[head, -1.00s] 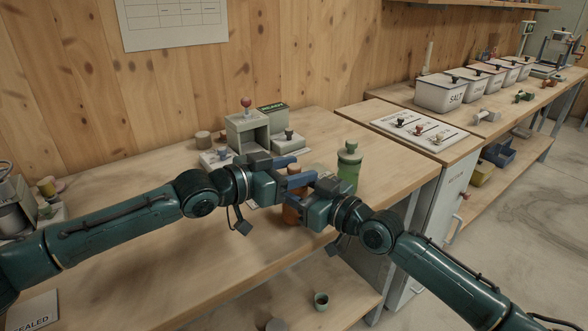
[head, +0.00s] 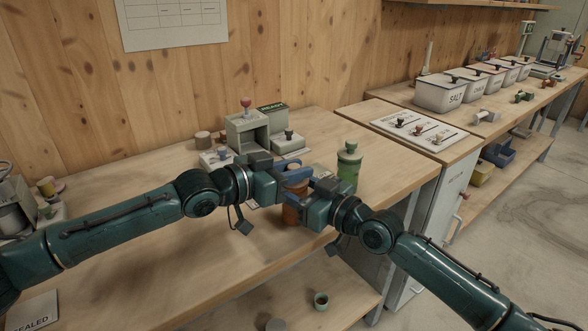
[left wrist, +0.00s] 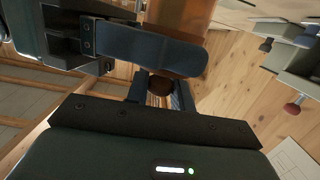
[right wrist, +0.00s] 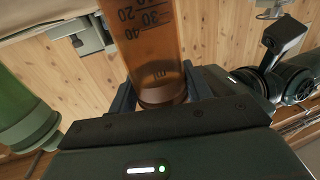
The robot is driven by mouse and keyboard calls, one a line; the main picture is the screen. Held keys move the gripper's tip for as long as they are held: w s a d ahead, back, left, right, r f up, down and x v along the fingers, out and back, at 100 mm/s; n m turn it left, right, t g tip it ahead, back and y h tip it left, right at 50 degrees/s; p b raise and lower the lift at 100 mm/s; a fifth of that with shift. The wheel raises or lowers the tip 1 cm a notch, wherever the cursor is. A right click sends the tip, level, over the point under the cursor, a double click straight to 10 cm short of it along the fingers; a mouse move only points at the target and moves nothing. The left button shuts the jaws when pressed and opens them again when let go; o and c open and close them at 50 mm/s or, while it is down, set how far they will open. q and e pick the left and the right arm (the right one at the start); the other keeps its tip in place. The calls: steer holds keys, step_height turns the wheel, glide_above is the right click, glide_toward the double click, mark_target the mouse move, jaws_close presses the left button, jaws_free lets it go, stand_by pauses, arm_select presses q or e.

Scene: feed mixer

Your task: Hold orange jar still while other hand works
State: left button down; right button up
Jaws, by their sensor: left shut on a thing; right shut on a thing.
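The orange jar (head: 291,215) is see-through amber and stands over the front part of the bench, mostly hidden by my grippers. My right gripper (right wrist: 158,88) is shut on its body; dark scale marks show on the jar (right wrist: 152,40) in the right wrist view. My left gripper (left wrist: 160,88) is shut on a dark brown knob (left wrist: 160,84) at the jar's top. In the left wrist view a right finger lies across the amber body (left wrist: 185,14). I cannot tell whether the jar touches the bench.
A green jar (head: 348,168) stands close behind my right gripper. Grey blocks with knobs (head: 247,130) stand behind my left gripper. White lidded bins (head: 441,94) line the far bench. A small green cup (head: 321,300) sits on the lower shelf. The bench's left middle is clear.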

mark_target(294, 166)
arm_select(q)
steer(key=shift+r, duration=0.2)
stand_by(0.6)
steer(key=shift+r, duration=0.9)
steer(key=shift+r, duration=0.15)
steer(key=shift+r, duration=1.9)
arm_select(e)
steer(key=o, duration=1.5)
steer(key=shift+c, duration=0.2)
